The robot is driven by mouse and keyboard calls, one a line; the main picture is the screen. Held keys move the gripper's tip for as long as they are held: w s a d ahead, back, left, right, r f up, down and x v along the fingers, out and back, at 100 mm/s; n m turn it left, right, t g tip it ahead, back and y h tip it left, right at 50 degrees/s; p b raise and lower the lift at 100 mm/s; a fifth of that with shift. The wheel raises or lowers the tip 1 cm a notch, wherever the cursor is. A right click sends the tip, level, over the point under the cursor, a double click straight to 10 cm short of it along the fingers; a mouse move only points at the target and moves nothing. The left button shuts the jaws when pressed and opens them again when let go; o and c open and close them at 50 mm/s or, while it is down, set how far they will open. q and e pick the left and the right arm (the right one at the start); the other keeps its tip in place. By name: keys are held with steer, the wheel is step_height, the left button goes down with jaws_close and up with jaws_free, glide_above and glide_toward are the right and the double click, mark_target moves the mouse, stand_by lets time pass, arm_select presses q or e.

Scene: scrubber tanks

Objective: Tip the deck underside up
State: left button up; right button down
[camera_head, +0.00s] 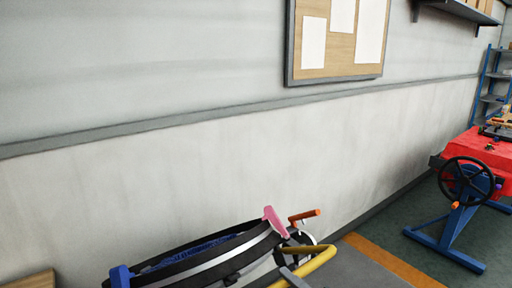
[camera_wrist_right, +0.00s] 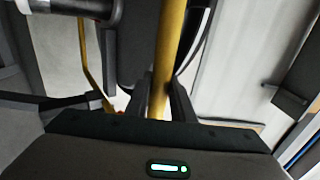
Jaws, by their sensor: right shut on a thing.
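The deck (camera_head: 215,262) is at the bottom middle of the head view, a black curved body with a silver band and blue bristles (camera_head: 195,254) showing along its upper side. It sits tilted, and its lower part is cut off by the frame edge. A yellow bar (camera_head: 318,263) runs at its right end. My right gripper (camera_head: 298,270) is at this bar, only partly visible. In the right wrist view, the fingers of my right gripper (camera_wrist_right: 162,98) are shut on the yellow bar (camera_wrist_right: 169,45). My left gripper is not in view.
A pink part (camera_head: 273,219) and an orange-tipped lever (camera_head: 304,215) stick up at the deck's right end. A pale wall (camera_head: 120,190) stands close behind. A red-topped bench (camera_head: 480,150) with a black handwheel (camera_head: 467,181) stands at the right. Floor between is clear.

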steer(key=s+d+f+b, duration=0.1)
steer(key=s+d+f, duration=0.1)
steer(key=f, duration=0.3)
steer(key=shift+s+d+f, duration=0.25)
steer(key=shift+s+f, duration=0.1)
steer(key=shift+s, duration=0.45)
steer(key=shift+f, duration=0.1)
